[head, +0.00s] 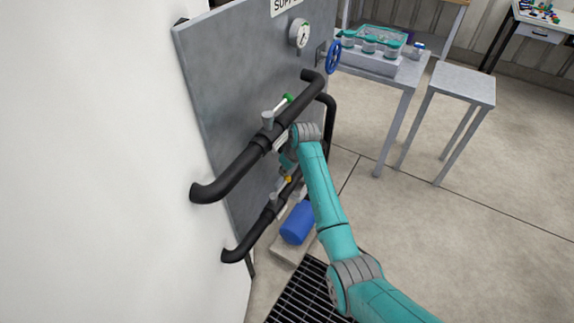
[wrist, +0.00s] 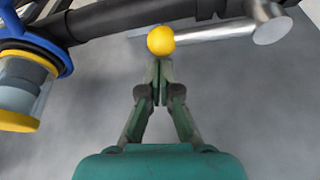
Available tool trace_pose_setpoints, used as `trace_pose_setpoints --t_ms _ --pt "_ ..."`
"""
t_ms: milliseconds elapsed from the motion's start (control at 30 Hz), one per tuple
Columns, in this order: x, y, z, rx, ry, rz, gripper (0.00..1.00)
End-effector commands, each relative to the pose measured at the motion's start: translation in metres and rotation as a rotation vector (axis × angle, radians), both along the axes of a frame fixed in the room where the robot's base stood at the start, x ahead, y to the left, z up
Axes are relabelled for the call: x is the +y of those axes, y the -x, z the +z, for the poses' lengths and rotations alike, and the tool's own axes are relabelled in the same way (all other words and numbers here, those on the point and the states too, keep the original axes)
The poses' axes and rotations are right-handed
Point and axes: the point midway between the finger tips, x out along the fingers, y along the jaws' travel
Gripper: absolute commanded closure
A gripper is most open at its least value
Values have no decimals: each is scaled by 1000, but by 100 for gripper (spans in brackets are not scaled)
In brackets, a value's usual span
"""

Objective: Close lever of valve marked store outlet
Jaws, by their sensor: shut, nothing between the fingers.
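In the head view, a lower black pipe (head: 246,240) carries a valve with a yellow-tipped lever (head: 288,179). In the wrist view, the yellow ball knob (wrist: 161,40) sits just ahead of my fingertips, with a grey metal bar (wrist: 215,32) running right from it, roughly along the dark pipe. My gripper (wrist: 160,78) is shut and empty, its tips just below the knob; I cannot tell whether they touch it. In the head view my gripper (head: 288,166) is partly hidden by my wrist. No label reading store outlet is legible.
A green-tipped lever (head: 287,99) is on the upper pipe (head: 240,167). A filter bowl with a blue ring (wrist: 20,90) hangs left in the wrist view. A blue handwheel (head: 333,57), a gauge (head: 299,34) and a blue cylinder (head: 298,222) are nearby.

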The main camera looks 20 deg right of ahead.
Motion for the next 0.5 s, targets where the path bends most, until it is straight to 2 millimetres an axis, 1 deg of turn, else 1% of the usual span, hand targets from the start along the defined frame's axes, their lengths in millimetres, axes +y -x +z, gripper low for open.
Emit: trace_pose_setpoints --t_ms 33,200,500 --pt "1 -1 -4 1 0 0 100" --pt "2 -3 -10 0 0 0 100" --pt "2 -3 -10 0 0 0 100"
